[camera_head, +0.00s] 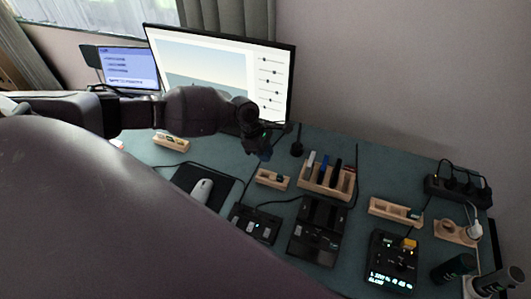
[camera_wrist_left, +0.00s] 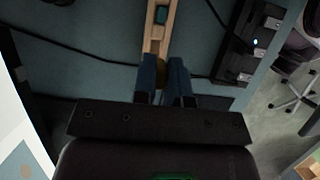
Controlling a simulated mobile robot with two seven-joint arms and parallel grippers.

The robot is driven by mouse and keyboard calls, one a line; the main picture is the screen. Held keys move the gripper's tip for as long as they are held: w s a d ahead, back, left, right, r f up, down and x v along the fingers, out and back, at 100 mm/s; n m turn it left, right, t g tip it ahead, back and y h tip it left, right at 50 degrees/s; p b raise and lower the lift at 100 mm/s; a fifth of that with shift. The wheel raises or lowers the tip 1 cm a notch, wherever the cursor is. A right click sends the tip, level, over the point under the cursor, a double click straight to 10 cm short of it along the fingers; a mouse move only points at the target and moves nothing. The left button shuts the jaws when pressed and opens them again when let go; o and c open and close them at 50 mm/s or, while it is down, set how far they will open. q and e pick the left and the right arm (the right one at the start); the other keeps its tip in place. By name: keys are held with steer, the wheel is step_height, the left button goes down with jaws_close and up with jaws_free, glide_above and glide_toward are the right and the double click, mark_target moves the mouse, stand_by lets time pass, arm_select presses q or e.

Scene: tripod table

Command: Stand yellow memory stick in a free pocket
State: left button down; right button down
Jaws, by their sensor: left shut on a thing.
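My left gripper (camera_head: 264,149) hangs over the desk in front of the large monitor. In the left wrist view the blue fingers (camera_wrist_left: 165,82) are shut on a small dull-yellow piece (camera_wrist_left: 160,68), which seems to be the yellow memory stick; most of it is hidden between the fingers. A small wooden pocket block (camera_head: 272,179) with a teal item in it is below the gripper; it also shows in the left wrist view (camera_wrist_left: 153,45), beyond the fingertips. I cannot tell whether the stick touches the block. My right gripper is not in view.
A larger wooden rack (camera_head: 326,193) holds several upright pieces. Black devices (camera_head: 316,243) stand along the front, one with an orange-yellow piece (camera_head: 409,244) on it. Another wooden block (camera_head: 393,211) and a power strip (camera_head: 458,189) are at right. A mouse (camera_head: 201,191) lies at left.

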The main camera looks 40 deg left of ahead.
arm_select(q)
steer(key=shift+f, duration=0.15)
steer(key=b, duration=0.2)
glide_above(269, 177)
steer(key=a, duration=0.1)
steer(key=shift+a+f, duration=0.2)
steer(key=shift+f, duration=2.55)
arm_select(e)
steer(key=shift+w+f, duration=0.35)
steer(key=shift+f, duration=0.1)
arm_select(q)
steer(key=shift+p, duration=1.05)
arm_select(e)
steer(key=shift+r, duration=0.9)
arm_select(q)
steer(key=shift+f+b, duration=0.4)
steer(key=shift+f, duration=1.15)
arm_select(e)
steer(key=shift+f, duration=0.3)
arm_select(q)
steer(key=c, duration=1.2)
jaws_free()
